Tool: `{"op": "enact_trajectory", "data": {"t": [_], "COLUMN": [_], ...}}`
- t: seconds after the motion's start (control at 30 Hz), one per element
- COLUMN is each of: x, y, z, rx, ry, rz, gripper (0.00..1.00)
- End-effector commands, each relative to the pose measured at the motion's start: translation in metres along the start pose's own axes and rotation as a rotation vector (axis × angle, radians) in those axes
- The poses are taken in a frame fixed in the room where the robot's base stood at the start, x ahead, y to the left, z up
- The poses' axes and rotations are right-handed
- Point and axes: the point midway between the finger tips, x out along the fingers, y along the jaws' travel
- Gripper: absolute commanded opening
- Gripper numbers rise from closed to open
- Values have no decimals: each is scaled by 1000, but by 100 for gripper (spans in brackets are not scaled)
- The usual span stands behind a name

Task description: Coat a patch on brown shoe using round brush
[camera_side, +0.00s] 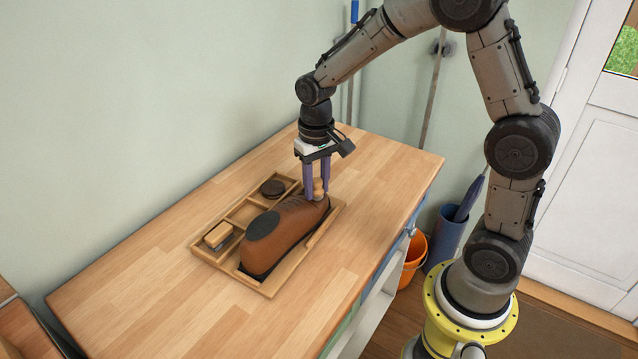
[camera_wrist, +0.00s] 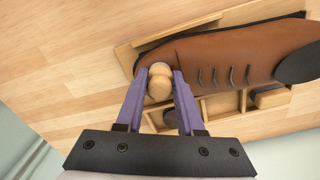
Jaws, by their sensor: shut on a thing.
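The brown shoe (camera_side: 285,236) lies in a wooden tray. It has a dark oval area (camera_side: 263,224) toward its near-left end; this also shows at the right edge of the wrist view (camera_wrist: 299,66). My gripper (camera_side: 317,188) points down at the shoe's far-right end. Its purple fingers are shut on the round brush (camera_wrist: 158,82), whose pale wooden knob shows between them. The brush's bristles are hidden, so I cannot tell whether they touch the shoe. Lace slits (camera_wrist: 215,76) lie just right of the fingers in the wrist view.
The wooden tray (camera_side: 264,289) has compartments beside the shoe. They hold a dark round piece (camera_side: 272,187) and a small block-shaped brush (camera_side: 218,236). The wooden tabletop (camera_side: 160,285) is clear around the tray. A wall stands behind the table.

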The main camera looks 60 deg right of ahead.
Motion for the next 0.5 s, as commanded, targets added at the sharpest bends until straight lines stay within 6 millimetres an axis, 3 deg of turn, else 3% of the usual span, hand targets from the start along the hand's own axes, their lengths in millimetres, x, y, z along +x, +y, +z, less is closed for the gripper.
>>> {"op": "enact_trajectory", "data": {"t": [0.5], "x": [0], "y": [-20], "z": [-44], "rx": [1], "ry": [0], "rz": [-1], "gripper": [0]}}
